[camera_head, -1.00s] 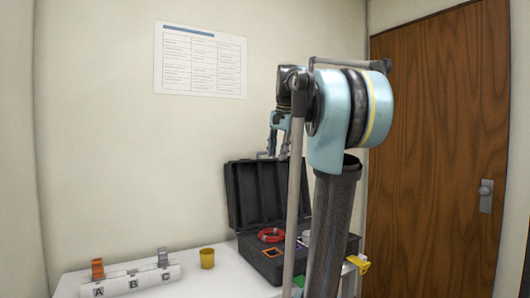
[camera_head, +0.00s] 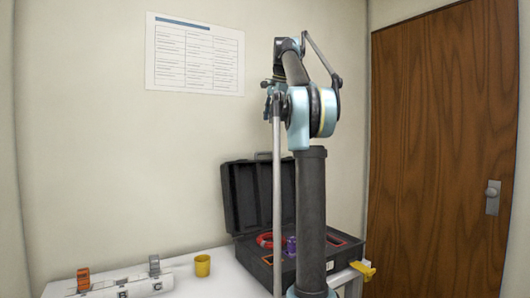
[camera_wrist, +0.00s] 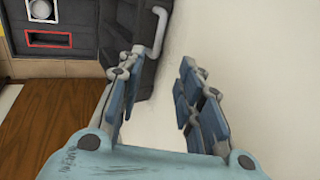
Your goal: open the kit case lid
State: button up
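The black kit case (camera_head: 285,268) sits on the white table with its lid (camera_head: 240,195) standing open, tilted back near the wall. My gripper (camera_head: 271,92) is high above the case in the head view, small and partly hidden by my arm. In the wrist view my gripper (camera_wrist: 162,75) is open, with nothing between its fingers. The lid (camera_wrist: 118,22) and its grey handle (camera_wrist: 158,32) show there beyond the left finger, and the handle looks apart from the fingers. My arm hides part of the case and lid in the head view.
A red coil (camera_head: 264,240) and a purple item (camera_head: 291,246) are in the case. A yellow cup (camera_head: 202,266) and a white labelled rack (camera_head: 130,287) with orange and grey pieces stand to the left. A yellow piece (camera_head: 363,270) is at the right. The wall is behind the lid.

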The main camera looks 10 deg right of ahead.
jog(key=x, duration=1.5)
jog(key=shift+w+a+f, duration=0.1)
jog(key=shift+f, duration=0.3)
jog(key=shift+c, duration=0.5)
grip_shut()
